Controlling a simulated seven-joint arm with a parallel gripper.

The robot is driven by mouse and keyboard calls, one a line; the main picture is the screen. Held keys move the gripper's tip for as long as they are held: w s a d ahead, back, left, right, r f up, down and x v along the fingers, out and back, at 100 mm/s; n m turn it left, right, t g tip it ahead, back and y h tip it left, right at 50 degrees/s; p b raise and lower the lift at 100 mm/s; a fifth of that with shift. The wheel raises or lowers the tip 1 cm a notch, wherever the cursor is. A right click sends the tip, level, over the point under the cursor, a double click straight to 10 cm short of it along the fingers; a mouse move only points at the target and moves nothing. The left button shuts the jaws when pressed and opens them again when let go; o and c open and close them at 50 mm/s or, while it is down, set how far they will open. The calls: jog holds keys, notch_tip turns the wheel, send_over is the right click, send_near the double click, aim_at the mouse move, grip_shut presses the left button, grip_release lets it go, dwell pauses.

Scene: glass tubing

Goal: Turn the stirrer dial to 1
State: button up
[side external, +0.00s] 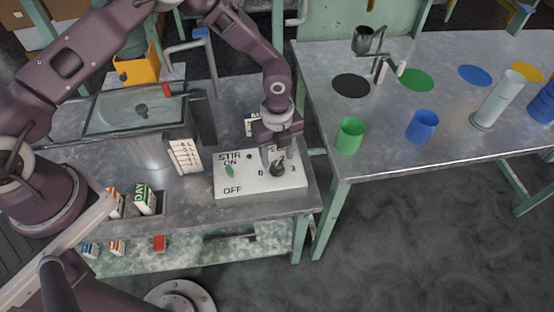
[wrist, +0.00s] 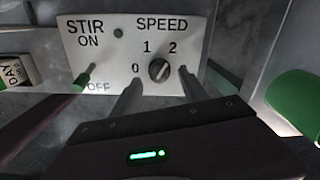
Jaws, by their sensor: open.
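The stirrer panel (side external: 246,186) is a white plate on the bench, marked STIR, ON, OFF and SPEED. The black stirrer dial (wrist: 159,69) is on its right part, with 0, 1 and 2 printed around it in the wrist view. The dial has a pale ridge that seems slanted; which number it points to is not clear. My gripper (wrist: 160,80) is open, with one finger to each side of the dial and a gap visible. In the side view my gripper (side external: 278,156) points down over the dial, partly hiding it and the numbers.
A green toggle (wrist: 82,79) stands left of the dial, between ON and OFF. A glass-topped tank (side external: 140,115) is left of the panel. A green cup (side external: 350,136) and blue cup (side external: 422,127) stand on the right table (side external: 450,100), across a gap.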

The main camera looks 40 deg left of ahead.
aim_at(277, 167)
jog(key=shift+f, duration=1.4)
grip_shut()
jog(key=shift+r+n, duration=0.1)
jog(key=shift+n, duration=0.2)
jog(key=n, duration=0.5)
jog(key=shift+n, duration=0.3)
jog(key=n, duration=0.5)
jog(key=shift+n, duration=0.4)
grip_release()
